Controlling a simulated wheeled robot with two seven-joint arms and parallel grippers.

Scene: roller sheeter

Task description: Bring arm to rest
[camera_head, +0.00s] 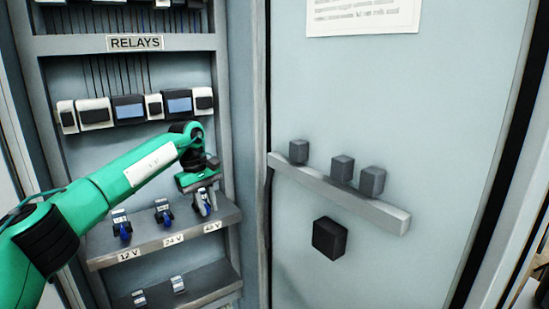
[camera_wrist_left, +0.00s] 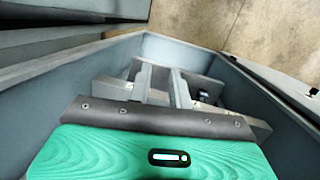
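My left arm is green with black joints and comes in from the left in the head view. Its gripper (camera_head: 205,192) points down at the shelf of switches, close to the rightmost switch (camera_head: 203,206). In the left wrist view the two grey fingers (camera_wrist_left: 162,88) stand with a narrow gap between them, and I see nothing held. A small dark and blue part (camera_wrist_left: 204,96) shows just to their right. The gripper hides part of the rightmost switch, and I cannot tell whether they touch. My right gripper is not in view.
The shelf (camera_head: 165,238) carries voltage labels and other blue-levered switches (camera_head: 121,228) (camera_head: 163,212). Relays (camera_head: 129,108) line the shelf above, and a lower shelf (camera_head: 205,285) holds small parts. A door panel (camera_head: 400,120) on the right has a grey bar (camera_head: 340,193) with dark blocks.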

